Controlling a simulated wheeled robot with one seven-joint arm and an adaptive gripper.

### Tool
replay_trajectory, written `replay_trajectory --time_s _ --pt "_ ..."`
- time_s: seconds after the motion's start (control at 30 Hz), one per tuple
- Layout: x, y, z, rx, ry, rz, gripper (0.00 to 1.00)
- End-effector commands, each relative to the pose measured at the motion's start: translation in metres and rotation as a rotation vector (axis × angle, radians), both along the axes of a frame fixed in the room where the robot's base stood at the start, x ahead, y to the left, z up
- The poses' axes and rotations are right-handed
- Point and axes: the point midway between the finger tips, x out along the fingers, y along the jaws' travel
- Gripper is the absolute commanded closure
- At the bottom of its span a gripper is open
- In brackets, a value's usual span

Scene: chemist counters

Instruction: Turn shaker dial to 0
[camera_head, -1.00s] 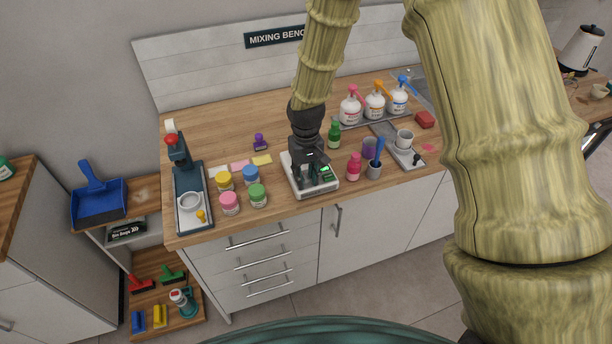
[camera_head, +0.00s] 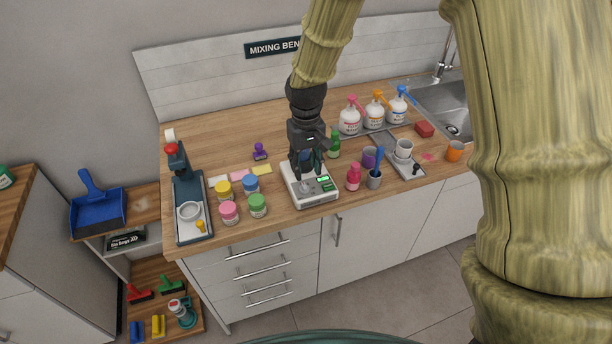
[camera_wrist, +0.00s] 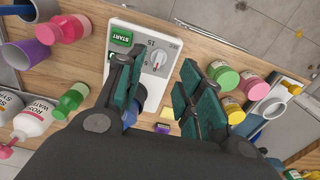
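The shaker (camera_head: 318,198) is a white box at the front of the wooden counter. Its green START button (camera_wrist: 122,38) and a white dial (camera_wrist: 157,60) with the number 15 beside it show in the wrist view. The dial's pointer is too small to read. My gripper (camera_head: 305,170) is over the back left part of the shaker. In the wrist view my gripper (camera_wrist: 163,64) is open, its dark green fingers spread, with the dial in view between the fingertips. I cannot tell whether a finger touches the shaker.
Pink (camera_head: 229,212), green, yellow and blue jars stand left of the shaker. A pink bottle (camera_head: 353,177) and a grey cup (camera_head: 374,179) with a blue tool stand close on its right. A green bottle (camera_head: 334,147) is behind.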

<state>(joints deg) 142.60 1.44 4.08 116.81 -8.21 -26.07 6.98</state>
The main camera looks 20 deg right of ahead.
Motion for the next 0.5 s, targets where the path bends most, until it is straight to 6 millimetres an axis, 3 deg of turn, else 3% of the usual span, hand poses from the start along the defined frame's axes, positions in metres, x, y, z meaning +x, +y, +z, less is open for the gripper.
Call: replay_trajectory --time_s 0.2,0.5 --pt "0.001 0.0 0.027 0.0 -0.002 0.0 0.63" --pt "0.0 0.0 0.038 0.0 -0.001 0.001 0.63"
